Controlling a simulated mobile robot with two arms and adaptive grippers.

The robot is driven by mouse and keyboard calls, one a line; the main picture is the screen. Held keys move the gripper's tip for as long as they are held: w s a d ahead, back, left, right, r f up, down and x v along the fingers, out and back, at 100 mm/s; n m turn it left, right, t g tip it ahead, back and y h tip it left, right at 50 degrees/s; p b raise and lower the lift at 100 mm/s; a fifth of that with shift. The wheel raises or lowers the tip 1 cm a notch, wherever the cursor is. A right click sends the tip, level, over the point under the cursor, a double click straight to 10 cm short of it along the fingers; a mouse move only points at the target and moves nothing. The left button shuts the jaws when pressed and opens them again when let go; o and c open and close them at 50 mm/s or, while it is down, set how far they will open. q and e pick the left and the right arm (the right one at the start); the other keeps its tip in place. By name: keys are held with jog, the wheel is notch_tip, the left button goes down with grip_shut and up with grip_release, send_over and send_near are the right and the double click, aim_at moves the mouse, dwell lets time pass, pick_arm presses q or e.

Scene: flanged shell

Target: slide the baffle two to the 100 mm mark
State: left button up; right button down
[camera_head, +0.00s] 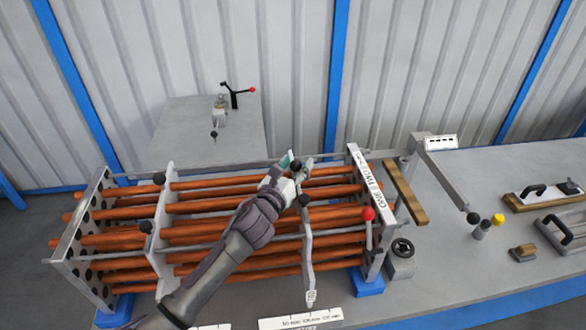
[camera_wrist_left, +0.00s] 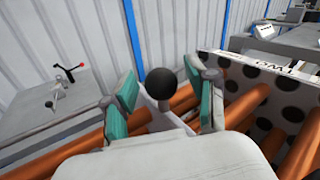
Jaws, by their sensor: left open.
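The tube bundle has two thin grey plates across its copper tubes. The right one, apparently baffle two (camera_head: 308,250), has black knobs and a small label at its lower end. Its number is not readable. The left plate (camera_head: 161,225) also has black knobs. My left gripper (camera_head: 293,168) is open at the right plate's far top knob (camera_head: 296,166). In the left wrist view this black knob (camera_wrist_left: 162,83) shows between the teal-padded fingers, with a gap on both sides. A white scale strip (camera_head: 300,318) with small millimetre marks lies at the front. My right gripper is out of view.
A perforated end plate (camera_head: 85,235) closes the left end. A labelled plate (camera_head: 372,190) and a red-knobbed lever (camera_head: 368,214) stand at the right end. A wooden bar (camera_head: 405,190) and hand tools (camera_head: 545,195) lie on the bench to the right.

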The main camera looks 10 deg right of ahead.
pick_arm(q)
jog(key=v, duration=1.2)
jog(key=shift+f, duration=0.1)
